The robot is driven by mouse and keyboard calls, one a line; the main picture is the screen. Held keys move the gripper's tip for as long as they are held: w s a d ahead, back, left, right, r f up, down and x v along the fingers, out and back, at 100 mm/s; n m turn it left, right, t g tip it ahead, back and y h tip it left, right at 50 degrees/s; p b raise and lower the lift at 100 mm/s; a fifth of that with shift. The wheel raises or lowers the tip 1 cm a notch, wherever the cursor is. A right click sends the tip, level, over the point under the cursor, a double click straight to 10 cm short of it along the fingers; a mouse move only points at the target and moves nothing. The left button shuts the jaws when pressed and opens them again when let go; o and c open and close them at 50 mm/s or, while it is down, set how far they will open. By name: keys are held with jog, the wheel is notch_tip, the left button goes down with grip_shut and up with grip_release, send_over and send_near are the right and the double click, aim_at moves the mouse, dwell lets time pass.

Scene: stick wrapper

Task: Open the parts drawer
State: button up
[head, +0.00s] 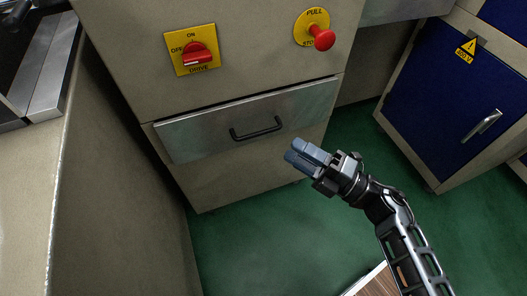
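The parts drawer (195,139) has a plain grey metal front with a dark bar handle (256,130) at its middle right. It sits in a beige cabinet, below the switch panel, and looks closed. My gripper (298,151) is in front of the cabinet, to the right of and a little below the handle in the picture. Its blue-grey fingers point left toward the cabinet and are apart from the handle. The fingers look close together, but whether a gap is between them is hard to tell. I see nothing held in them.
A red rotary switch (197,55) and a red pull-stop knob (322,38) stick out above the drawer. A blue-doored cabinet (455,100) stands at the right. A beige panel (110,190) closes in the left side. Green floor (260,245) is open in front.

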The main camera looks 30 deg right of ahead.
aim_at(263, 137)
jog(key=w+d+f+n+g+y+b, duration=0.1)
jog(key=w+d+f+n+g+b, duration=0.1)
jog(key=w+f+n+b, duration=0.25)
jog(key=shift+m, duration=0.45)
jog(key=shift+f+x, duration=0.15)
jog(key=shift+x, duration=1.15)
jog(key=shift+f+x, duration=0.15)
jog(key=shift+x, duration=1.15)
jog(key=shift+f+x, duration=0.2)
jog(key=shift+x, duration=1.1)
jog(key=shift+w, duration=0.1)
jog(key=shift+c, duration=0.5)
grip_shut()
